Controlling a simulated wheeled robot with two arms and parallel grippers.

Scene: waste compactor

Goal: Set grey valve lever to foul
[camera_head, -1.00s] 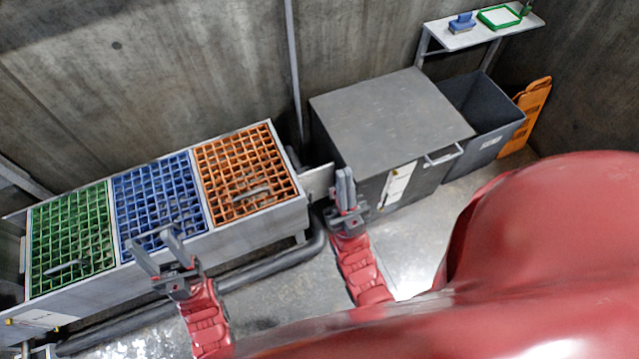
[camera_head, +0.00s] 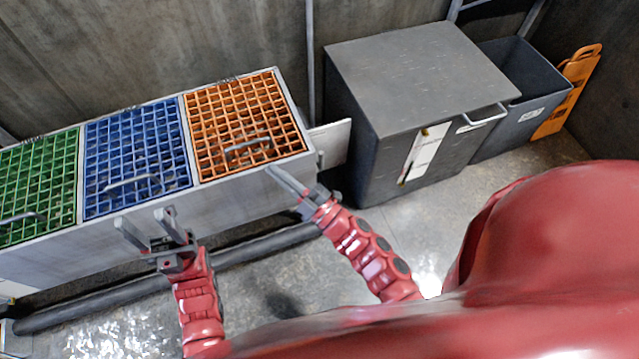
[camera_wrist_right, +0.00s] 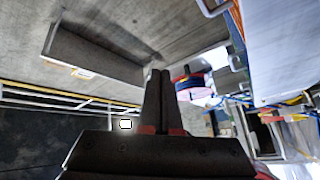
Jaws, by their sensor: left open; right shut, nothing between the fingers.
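I cannot make out the grey valve lever in either view. My right gripper (camera_head: 274,173) is shut and empty. In the head view its fingers point up and left, overlapping the right end of the steel trough (camera_head: 232,215) just below the orange grate (camera_head: 222,110); I cannot tell if they touch it. In the right wrist view the closed fingers (camera_wrist_right: 158,75) have nothing between them, and a small red and blue item (camera_wrist_right: 190,84) shows beyond them, too small to identify. My left gripper (camera_head: 144,216) is open and empty in front of the trough, below the blue grate (camera_head: 135,145).
The trough also holds a green grate (camera_head: 38,190). A dark pipe (camera_head: 130,285) runs low along its front. To the right stand a grey lidded box (camera_head: 420,80) with a handle, a dark open bin (camera_head: 525,105) and an orange board (camera_head: 572,88). The floor between is clear.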

